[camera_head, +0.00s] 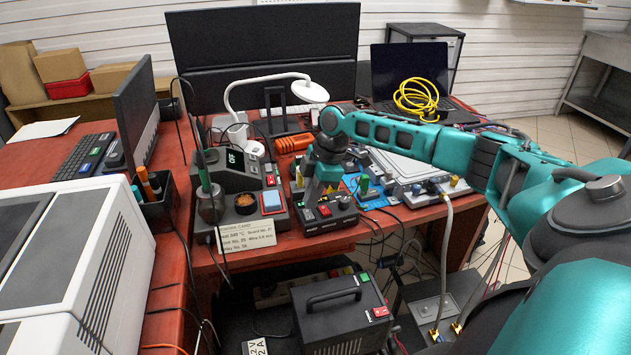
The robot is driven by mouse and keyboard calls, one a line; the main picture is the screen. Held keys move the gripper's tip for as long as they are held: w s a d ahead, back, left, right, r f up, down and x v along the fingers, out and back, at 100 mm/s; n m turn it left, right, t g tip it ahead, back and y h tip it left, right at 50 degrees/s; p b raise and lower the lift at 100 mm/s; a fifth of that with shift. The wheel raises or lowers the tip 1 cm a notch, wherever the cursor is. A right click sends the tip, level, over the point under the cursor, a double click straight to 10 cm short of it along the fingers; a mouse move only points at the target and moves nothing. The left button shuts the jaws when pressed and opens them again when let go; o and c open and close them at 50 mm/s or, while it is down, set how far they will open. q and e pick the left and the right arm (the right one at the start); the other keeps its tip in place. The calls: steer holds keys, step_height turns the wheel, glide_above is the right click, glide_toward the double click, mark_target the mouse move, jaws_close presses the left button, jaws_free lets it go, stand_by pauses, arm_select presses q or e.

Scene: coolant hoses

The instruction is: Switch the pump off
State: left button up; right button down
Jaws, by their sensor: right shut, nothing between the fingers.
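My right gripper (312,202) points down, shut and empty, over a small black control box (345,217) near the table's front edge. The box has red and green buttons on top, and the fingers partly hide it. The fingertips are at or just above its left part; I cannot tell whether they touch a button. No part is clearly labelled as the pump. A black unit with a handle (334,297) stands below the table edge, with a red switch (380,312) and a green patch on it. My left gripper is out of view.
A soldering station (240,180) with a display reading OFF stands left of the control box, with a label card (247,240) in front. A white magnifier lamp (310,91) stands behind. Hoses with brass ends (447,230) and several cables hang at the right.

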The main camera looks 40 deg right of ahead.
steer(key=shift+f, duration=0.55)
steer(key=shift+w+d+f, duration=0.1)
steer(key=shift+w+f, duration=0.05)
steer(key=shift+f, duration=0.2)
steer(key=shift+p, duration=0.35)
